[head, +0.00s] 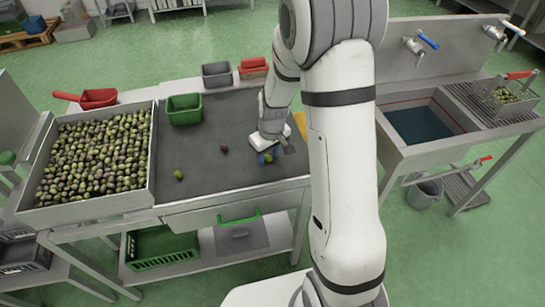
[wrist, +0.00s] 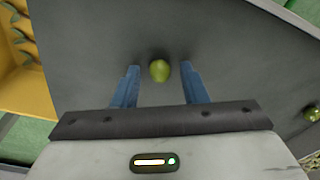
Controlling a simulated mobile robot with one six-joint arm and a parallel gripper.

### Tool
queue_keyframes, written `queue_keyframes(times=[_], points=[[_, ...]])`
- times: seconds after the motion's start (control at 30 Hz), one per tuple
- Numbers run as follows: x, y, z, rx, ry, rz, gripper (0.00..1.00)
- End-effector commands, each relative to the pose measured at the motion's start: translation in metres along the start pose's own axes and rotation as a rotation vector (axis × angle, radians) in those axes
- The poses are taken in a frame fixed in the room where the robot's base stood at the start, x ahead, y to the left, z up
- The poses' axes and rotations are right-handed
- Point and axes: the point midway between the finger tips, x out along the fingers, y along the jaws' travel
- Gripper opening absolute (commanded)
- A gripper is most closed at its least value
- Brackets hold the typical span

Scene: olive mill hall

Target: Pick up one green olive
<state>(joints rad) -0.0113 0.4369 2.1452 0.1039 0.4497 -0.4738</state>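A green olive (wrist: 159,71) lies on the dark grey sorting surface between the two blue fingertips of my gripper (wrist: 159,75) in the wrist view. My gripper is open, with a gap on both sides of the olive. Another green olive (head: 179,174) and a dark reddish olive (head: 224,149) lie apart to the left on the surface. A greenish olive (wrist: 310,113) shows at the right edge of the wrist view.
A large tray (head: 154,165) full of mixed olives stands at the left. A green bin (head: 185,109), a grey bin (head: 216,74) and a red bin (head: 253,68) stand along the back. A yellow container (wrist: 22,88) is beside my gripper. A sink (head: 420,150) is at the right.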

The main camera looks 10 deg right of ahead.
Motion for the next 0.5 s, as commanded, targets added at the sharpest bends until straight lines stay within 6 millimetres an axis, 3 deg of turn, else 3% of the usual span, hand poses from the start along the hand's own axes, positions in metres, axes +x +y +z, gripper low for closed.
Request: queue_keyframes(times=[0.5], points=[[-0.0004,0.0006,0.0002,0.001,0.000,0.000,0.00]])
